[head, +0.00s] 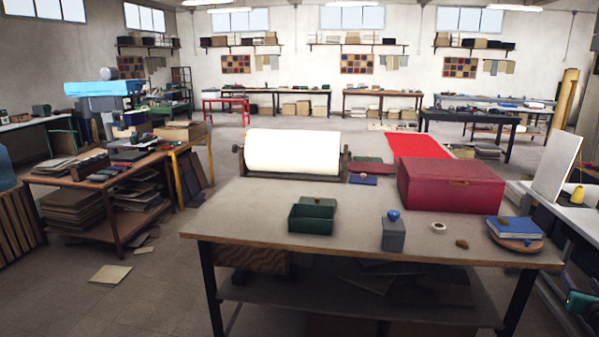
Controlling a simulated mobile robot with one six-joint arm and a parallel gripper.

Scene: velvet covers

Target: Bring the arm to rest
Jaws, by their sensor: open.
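My gripper is not in view in the head view, and I cannot see my arm with certainty. A wooden worktable (330,225) stands in front of me. On it are a large white roll in a frame (292,152), a dark red box (450,185), an open green box (312,217), a grey block with a blue knob (393,233) and a small white ring (438,227). A blue book (514,228) lies on a round wooden board at the right corner.
A red sheet (418,146) lies behind the red box. A cluttered bench (60,180) stands at the left, with a light blue machine-like shape (100,88) above it. A white panel (556,166) leans at the right. Floor between the left bench and the table is mostly clear, except loose sheets (110,273).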

